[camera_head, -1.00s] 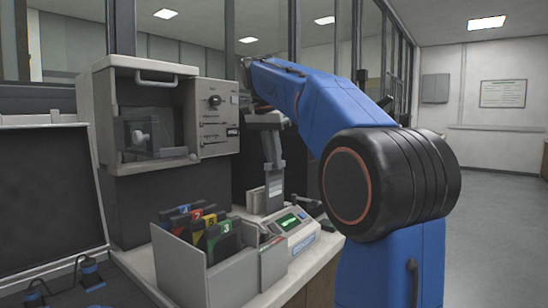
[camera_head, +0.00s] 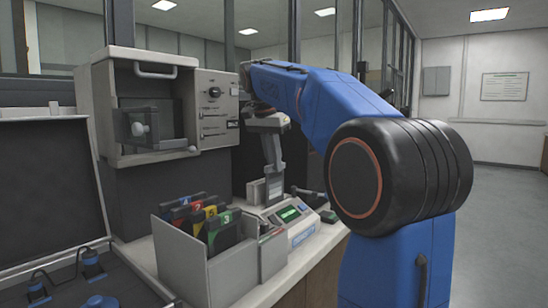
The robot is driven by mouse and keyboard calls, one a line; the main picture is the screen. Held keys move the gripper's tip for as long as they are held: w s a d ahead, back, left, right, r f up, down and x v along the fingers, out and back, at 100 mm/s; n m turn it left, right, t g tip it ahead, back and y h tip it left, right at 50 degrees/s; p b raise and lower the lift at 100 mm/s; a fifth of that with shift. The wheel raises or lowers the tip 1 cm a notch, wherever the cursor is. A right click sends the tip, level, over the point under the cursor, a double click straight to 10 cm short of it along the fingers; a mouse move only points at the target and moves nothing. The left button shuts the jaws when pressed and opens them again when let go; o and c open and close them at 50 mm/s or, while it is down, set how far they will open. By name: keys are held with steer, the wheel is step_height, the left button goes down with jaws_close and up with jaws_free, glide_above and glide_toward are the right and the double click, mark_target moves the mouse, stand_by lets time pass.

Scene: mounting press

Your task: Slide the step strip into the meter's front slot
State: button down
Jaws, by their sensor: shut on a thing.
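The meter (camera_head: 299,229), a pale box with a lit green display and a blue label, sits on the counter right of the grey bin. My gripper (camera_head: 274,172) points down just above the meter's rear left part. It is shut on the step strip (camera_head: 275,190), a small thin piece hanging below the fingers. The strip's lower end is close to the meter. I cannot tell whether they touch. The front slot cannot be made out at this size.
A grey bin (camera_head: 181,259) with several numbered coloured folders stands left of the meter. Behind it is a mounting press (camera_head: 217,122) with a windowed door. A pale block (camera_head: 255,192) stands behind the gripper.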

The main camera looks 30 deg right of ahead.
steer(key=c, duration=1.7)
jaws_free()
steer(key=v, duration=1.1)
steer(key=shift+s+a+r, duration=0.1)
steer(key=shift+r, duration=0.3)
steer(key=shift+s, duration=0.1)
